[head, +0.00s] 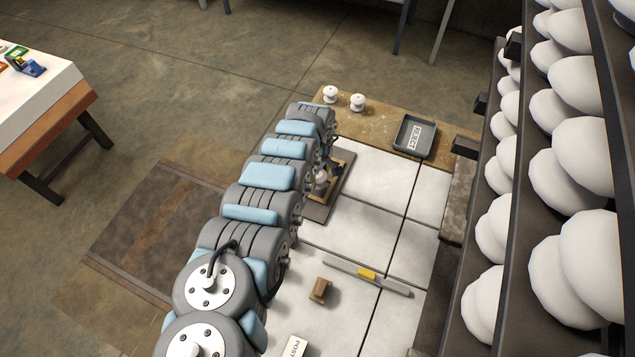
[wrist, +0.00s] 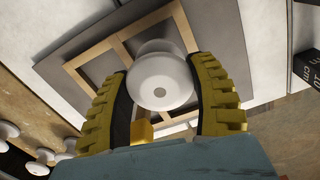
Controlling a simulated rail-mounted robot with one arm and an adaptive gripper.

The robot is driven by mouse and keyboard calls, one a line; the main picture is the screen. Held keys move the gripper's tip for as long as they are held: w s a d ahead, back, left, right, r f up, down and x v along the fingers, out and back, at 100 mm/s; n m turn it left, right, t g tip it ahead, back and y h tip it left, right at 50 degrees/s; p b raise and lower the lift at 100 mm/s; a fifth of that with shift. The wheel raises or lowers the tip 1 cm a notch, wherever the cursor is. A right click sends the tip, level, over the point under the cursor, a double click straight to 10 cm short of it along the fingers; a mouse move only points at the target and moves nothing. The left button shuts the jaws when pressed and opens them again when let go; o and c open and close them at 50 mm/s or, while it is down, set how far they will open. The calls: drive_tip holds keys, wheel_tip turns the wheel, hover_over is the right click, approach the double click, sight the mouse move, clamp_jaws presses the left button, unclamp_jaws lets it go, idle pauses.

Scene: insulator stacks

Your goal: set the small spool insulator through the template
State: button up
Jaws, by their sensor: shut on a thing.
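My gripper (wrist: 163,85) is shut on a white spool insulator (wrist: 160,80), with a curved yellow finger on each side of it in the wrist view. The template (wrist: 88,84) is a light wooden frame on a grey plate, and it lies beyond the spool. The spool overlaps the frame in that view, and I cannot tell how high above it the spool is. In the head view the template (head: 346,163) shows beside my gripper (head: 321,177), partly hidden by my arm.
Two white spools (head: 330,94) (head: 357,102) stand on the brown strip at the back. A dark tray marked REJECT (head: 414,136) is to their right. A grey bar with a yellow part (head: 367,274) and a brown block (head: 320,290) lie in front. Racks of white insulators (head: 566,125) line the right.

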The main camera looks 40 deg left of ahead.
sight(318, 181)
drive_tip(key=shift+w+f+b, duration=0.1)
drive_tip(key=shift+f+b, duration=1.6)
drive_tip(key=shift+b, duration=0.2)
drive_tip(key=shift+f, duration=0.1)
drive_tip(key=o, duration=1.3)
drive_tip(key=shift+c, duration=0.2)
drive_tip(key=shift+a, duration=0.1)
drive_tip(key=shift+r+p, duration=0.6)
drive_tip(key=shift+r, duration=1.7)
drive_tip(key=shift+r+p, duration=0.5)
drive_tip(key=shift+r, duration=3.35)
drive_tip(key=shift+f, duration=0.1)
